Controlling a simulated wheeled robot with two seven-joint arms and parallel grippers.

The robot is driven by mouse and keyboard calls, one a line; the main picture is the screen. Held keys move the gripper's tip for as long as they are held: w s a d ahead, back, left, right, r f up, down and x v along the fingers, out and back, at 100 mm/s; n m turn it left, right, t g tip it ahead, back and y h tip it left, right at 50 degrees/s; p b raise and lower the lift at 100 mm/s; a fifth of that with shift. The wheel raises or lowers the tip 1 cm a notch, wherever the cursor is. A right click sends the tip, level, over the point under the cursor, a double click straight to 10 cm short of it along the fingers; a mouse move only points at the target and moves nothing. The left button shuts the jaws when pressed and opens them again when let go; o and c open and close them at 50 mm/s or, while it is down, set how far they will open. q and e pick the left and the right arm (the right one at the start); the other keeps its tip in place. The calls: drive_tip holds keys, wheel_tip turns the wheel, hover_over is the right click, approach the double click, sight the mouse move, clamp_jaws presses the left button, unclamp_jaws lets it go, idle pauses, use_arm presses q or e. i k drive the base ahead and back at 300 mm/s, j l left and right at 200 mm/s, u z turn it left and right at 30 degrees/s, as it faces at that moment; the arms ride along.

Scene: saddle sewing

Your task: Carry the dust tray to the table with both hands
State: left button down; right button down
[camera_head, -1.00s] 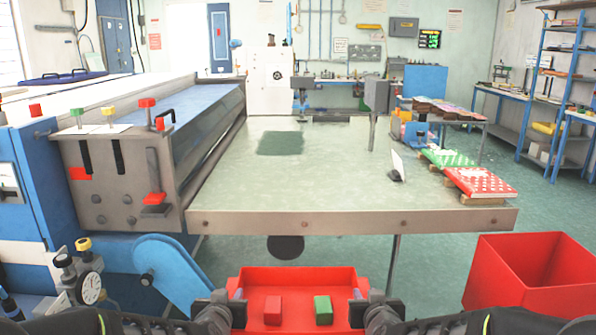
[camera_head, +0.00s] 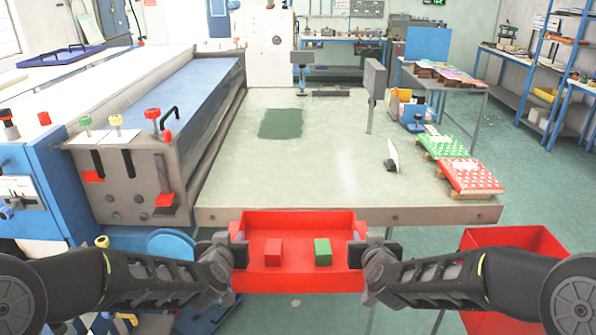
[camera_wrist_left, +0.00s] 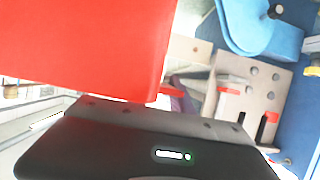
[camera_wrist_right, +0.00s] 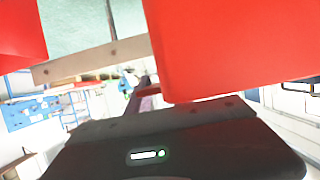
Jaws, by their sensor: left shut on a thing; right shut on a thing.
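The red dust tray (camera_head: 298,279) is held level between my two grippers, in front of the table's near edge in the head view. A red block (camera_head: 273,251) and a green block (camera_head: 322,251) lie in it. My left gripper (camera_head: 238,249) is shut on the tray's left end, and my right gripper (camera_head: 358,249) is shut on its right end. The tray wall fills much of the left wrist view (camera_wrist_left: 90,45) and the right wrist view (camera_wrist_right: 205,45). The table (camera_head: 320,170) has a pale top with a dark green patch. The fingertips are partly hidden.
A large red bin (camera_head: 515,238) stands on the floor at right, behind my right arm. A grey and blue machine (camera_head: 130,175) borders the table's left side. Red and green patterned stacks (camera_head: 470,176) line its right edge. The table's near middle is clear.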

sight(298, 178)
drive_tip(key=i, duration=1.45)
